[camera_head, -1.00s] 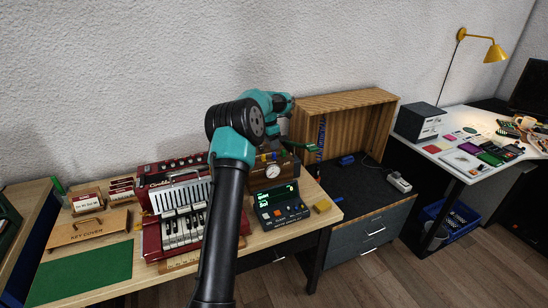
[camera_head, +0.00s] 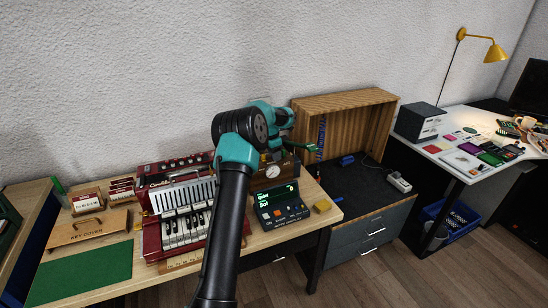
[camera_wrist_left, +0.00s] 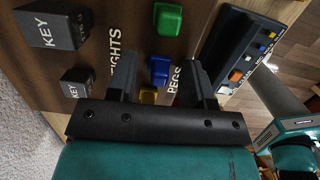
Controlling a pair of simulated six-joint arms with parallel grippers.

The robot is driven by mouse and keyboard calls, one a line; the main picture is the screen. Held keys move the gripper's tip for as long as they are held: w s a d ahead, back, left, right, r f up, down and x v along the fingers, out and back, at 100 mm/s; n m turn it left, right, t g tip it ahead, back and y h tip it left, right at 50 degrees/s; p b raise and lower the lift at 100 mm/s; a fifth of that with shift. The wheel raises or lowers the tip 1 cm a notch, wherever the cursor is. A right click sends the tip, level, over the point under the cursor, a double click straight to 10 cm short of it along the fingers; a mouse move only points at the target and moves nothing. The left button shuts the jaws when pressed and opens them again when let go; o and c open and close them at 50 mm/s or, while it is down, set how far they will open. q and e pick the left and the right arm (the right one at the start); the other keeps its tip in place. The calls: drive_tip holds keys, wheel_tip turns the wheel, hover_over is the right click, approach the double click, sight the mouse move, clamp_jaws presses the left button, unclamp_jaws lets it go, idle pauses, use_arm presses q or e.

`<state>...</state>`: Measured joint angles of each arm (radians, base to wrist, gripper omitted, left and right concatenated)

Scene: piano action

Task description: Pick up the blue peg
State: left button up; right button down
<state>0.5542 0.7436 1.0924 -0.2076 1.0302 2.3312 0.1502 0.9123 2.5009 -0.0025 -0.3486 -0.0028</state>
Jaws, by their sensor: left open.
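In the left wrist view the blue peg (camera_wrist_left: 160,70) stands on a wooden board (camera_wrist_left: 115,20) beside the word "PEGS". My left gripper (camera_wrist_left: 159,65) is open, with one dark finger on each side of the blue peg and a visible gap to both. A green peg (camera_wrist_left: 168,18) is above it in the picture, and a yellow peg (camera_wrist_left: 149,96) is below it, partly covered by the gripper body. In the head view my left arm (camera_head: 240,150) reaches over the bench and its fingers are hard to make out.
Dark weights marked "KEY" (camera_wrist_left: 52,28) sit to the left of the pegs in the wrist view. A display box (camera_head: 280,205) with buttons is in front of the gauge (camera_head: 273,171). A red accordion-like keyboard (camera_head: 180,215) is at left, and a wooden box (camera_head: 345,120) at right.

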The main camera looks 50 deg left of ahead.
idle(0.4)
use_arm(q)
clamp_jaws()
